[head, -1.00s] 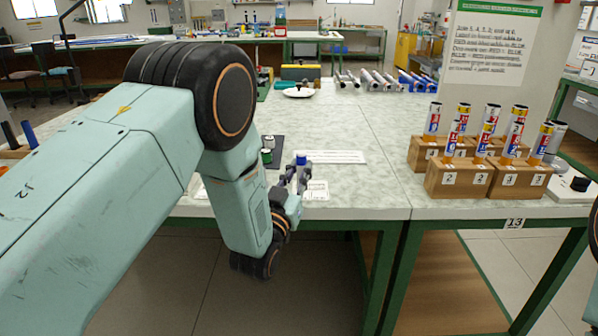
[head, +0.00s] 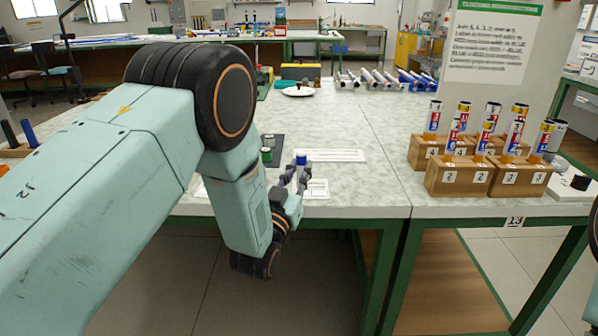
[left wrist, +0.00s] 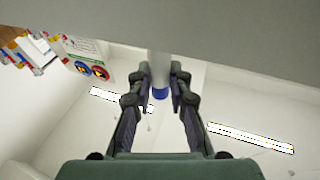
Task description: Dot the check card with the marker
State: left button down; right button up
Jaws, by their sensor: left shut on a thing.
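My left gripper (head: 298,178) is shut on the marker, above the near edge of the table. The marker's blue end (head: 301,160) points up between the fingers. In the left wrist view the marker's pale body (left wrist: 159,66) shows between the fingers (left wrist: 161,84), with its blue end (left wrist: 160,93) away from the grey surface. The marker's other end is hidden, so I cannot tell whether it touches anything. A white printed card (head: 318,188), which looks like the check card, lies beside the gripper at the table edge, partly covered. My right gripper is not in view.
A long white printed strip (head: 335,156) lies behind the card. A dark mat with a small green-topped item (head: 266,154) is left of it. Wooden blocks (head: 458,179) holding several labelled tubes stand on the right. A white plate (head: 298,91) lies farther back. The table's middle is clear.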

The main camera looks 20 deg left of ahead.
pick_arm(q)
notch_tip(320, 180, up, 8)
jog(key=p, duration=0.6)
dwell(0.8)
jog(key=shift+f, duration=0.1)
